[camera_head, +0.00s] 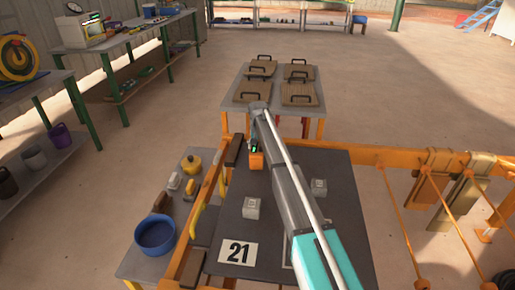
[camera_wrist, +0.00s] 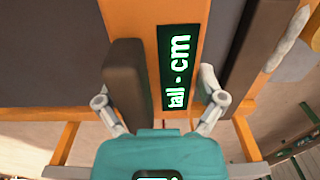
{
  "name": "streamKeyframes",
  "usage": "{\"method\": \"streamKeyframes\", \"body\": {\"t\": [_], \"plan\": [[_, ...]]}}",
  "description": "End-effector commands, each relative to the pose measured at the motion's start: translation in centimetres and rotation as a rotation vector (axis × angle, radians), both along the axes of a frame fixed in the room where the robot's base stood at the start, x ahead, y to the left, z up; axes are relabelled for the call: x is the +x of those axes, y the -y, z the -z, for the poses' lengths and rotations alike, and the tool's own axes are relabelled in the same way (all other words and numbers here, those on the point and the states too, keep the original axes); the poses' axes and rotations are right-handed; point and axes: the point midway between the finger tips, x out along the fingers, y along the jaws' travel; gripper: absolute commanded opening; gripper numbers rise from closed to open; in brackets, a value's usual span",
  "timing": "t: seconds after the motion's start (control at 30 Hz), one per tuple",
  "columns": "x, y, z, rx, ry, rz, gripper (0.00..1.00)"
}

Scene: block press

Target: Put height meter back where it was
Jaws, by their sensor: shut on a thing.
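The height meter (camera_head: 256,162) is an orange device with a dark display and green lettering. It is at the far end of the dark table, at the end of my arm. In the wrist view the height meter (camera_wrist: 178,66) fills the middle, its display reading "tall - cm". My gripper (camera_wrist: 166,82) is shut on it, one finger on each side. In the head view my grey and teal arm reaches over the table and hides part of the meter. I cannot tell whether the meter touches the table.
A side shelf at left carries a blue pot (camera_head: 155,234) and a yellow pot (camera_head: 191,164). A table with several handled boards (camera_head: 252,91) stands beyond.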

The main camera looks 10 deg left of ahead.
Motion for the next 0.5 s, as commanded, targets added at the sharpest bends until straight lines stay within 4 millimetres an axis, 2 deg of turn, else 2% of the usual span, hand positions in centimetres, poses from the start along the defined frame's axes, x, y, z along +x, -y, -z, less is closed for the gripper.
{"method": "streamKeyframes", "body": {"t": [0.07,0.1,0.13,0.17,0.5], "plan": [[0.0,0.01,0.28,0.0,0.0,0.0,0.27],[0.0,0.01,0.24,0.0,0.0,0.0,0.92],[0.01,0.01,0.19,0.0,0.0,0.0,0.97],[0.01,0.01,0.19,0.0,0.0,0.0,1.0],[0.01,0.03,0.18,0.0,0.0,0.0,1.0]]}}
